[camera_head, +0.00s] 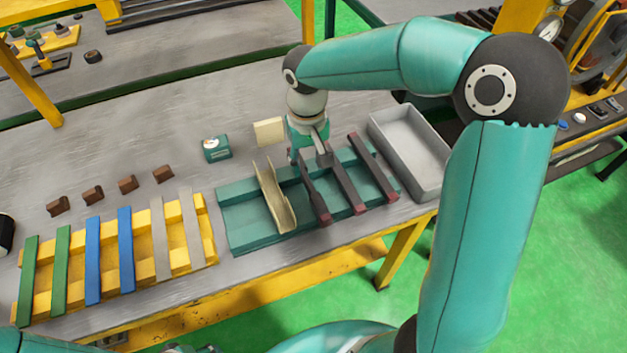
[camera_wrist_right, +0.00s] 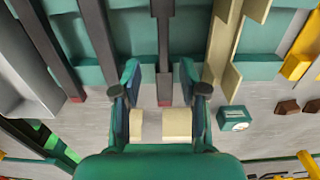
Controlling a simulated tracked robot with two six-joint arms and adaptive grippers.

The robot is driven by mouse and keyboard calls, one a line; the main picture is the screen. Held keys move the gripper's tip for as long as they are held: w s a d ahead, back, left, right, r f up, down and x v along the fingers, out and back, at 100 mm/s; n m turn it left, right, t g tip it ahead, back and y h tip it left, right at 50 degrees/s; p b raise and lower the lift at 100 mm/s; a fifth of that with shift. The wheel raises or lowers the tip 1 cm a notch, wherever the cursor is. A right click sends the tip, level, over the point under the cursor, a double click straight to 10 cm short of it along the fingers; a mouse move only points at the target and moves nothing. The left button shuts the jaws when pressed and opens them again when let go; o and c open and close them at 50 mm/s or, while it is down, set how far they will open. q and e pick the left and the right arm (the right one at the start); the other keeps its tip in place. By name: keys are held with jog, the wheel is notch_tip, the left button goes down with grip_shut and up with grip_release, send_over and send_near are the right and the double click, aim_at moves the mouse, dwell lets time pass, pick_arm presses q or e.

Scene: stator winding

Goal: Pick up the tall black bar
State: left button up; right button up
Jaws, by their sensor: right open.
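Several dark bars with reddish ends lie across a teal rack (camera_head: 240,238). The bar nearest the cream channel (camera_head: 275,200) is a dark bar (camera_head: 314,196); a middle bar (camera_head: 347,188) and a right bar (camera_head: 374,168) lie beside it. I cannot tell which is tallest. My right gripper (camera_head: 308,155) is over the rack's far side, near the far ends of these bars. In the right wrist view my open gripper (camera_wrist_right: 160,88) has one finger on each side of a dark bar (camera_wrist_right: 164,50); contact cannot be told. My left gripper is not clearly in view.
A grey bin (camera_head: 437,187) stands right of the rack. A yellow rack (camera_head: 215,262) with green, blue and grey strips is at left. A small teal box (camera_head: 216,148), a cream block (camera_head: 268,131) and several brown blocks (camera_head: 127,184) sit behind the racks.

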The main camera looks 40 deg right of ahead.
aim_at(308, 179)
jog(key=f, duration=0.2)
jog(key=f+p, duration=0.1)
jog(key=f, duration=0.1)
jog(key=shift+s+a+f, duration=0.1)
jog(key=shift+s+a, duration=0.2)
jog(key=shift+f, duration=0.4)
jog(key=shift+c, duration=0.2)
grip_shut()
jog(key=shift+r, duration=0.1)
